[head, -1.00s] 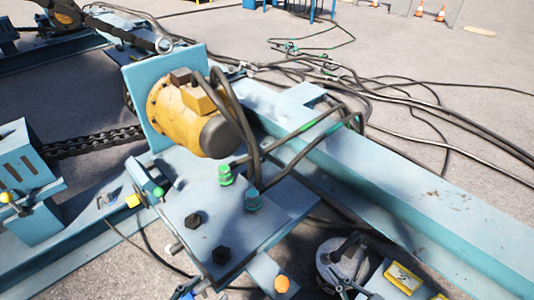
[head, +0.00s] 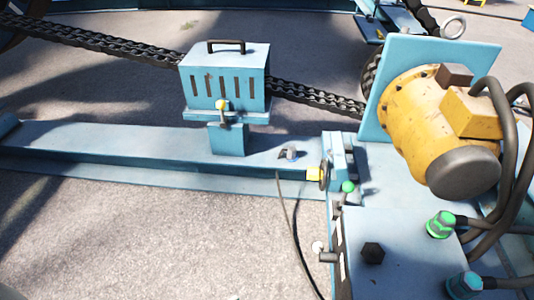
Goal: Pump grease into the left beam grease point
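A long pale-blue beam (head: 110,143) runs across the left and middle of the head view. A small grey metal fitting (head: 290,153) sits on its top near the right end; it may be the grease point, but it is too small to tell. A yellow block (head: 314,174) with a dark round part beside it is at the beam's right end. I see no grease pump in this view. Neither of my grippers is in view.
A slotted blue box (head: 226,80) with a black handle stands on the beam, with a heavy chain (head: 110,45) behind it. A yellow motor (head: 425,115) and a blue plate (head: 400,230) with green-topped fittings and hoses fill the right. Bare ground (head: 130,240) lies in front.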

